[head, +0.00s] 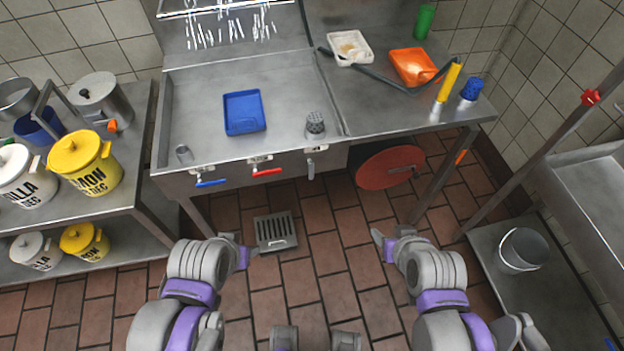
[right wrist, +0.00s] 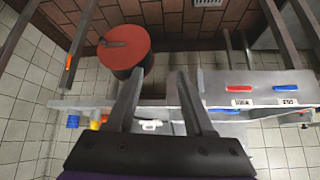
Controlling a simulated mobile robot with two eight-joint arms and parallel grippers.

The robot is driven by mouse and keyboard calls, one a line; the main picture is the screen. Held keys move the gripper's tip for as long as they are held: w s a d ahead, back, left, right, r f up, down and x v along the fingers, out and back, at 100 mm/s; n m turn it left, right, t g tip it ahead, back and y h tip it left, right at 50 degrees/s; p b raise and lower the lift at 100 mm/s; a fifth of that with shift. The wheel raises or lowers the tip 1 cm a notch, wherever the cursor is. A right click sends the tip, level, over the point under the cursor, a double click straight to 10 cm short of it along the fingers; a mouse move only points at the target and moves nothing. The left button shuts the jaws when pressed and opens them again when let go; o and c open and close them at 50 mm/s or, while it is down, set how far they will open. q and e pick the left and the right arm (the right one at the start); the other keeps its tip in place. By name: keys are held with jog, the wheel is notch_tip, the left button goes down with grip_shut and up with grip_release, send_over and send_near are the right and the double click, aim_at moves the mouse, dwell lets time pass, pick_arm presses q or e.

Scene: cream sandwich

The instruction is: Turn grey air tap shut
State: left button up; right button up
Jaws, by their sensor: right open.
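The grey air tap (head: 311,168) has a grey lever that hangs downward on the sink's front edge, to the right of the red-handled tap (head: 267,172) and blue-handled tap (head: 210,183). In the right wrist view the red handle (right wrist: 239,88) and blue handle (right wrist: 285,88) show, but I cannot make out the grey lever clearly; a finger may cover it. My right gripper (head: 378,238) is below and right of the grey tap, apart from it. Its open, empty fingers show in the right wrist view (right wrist: 160,76). My left gripper (head: 246,256) is lower left of the tap; its jaws are unclear.
A red round reel (head: 388,168) hangs under the counter, right of the grey tap. A blue tray (head: 244,112) and a perforated grey cylinder (head: 315,123) stand in the sink. A table leg (head: 440,178) is at the right. The tiled floor before the sink is mostly clear.

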jog(key=w+a+f+n+t+y+b, duration=0.25)
jog(key=w+a+f+t+b, duration=0.25)
jog(key=w+a+f+b, duration=0.4)
jog(key=t+y+b, duration=0.2)
jog(key=t+b, duration=0.3)
jog(key=b, duration=0.2)
send_near(311, 173)
jog(key=b+x, duration=0.1)
jog(key=x, duration=0.7)
jog(key=shift+w+a+r, duration=0.1)
jog(key=shift+w, duration=0.3)
pick_arm(q)
notch_tip(311, 173, down, 22)
jog(key=shift+r+g, duration=0.15)
jog(key=shift+g, duration=0.25)
jog(key=shift+s, duration=0.15)
pick_arm(e)
grip_shut()
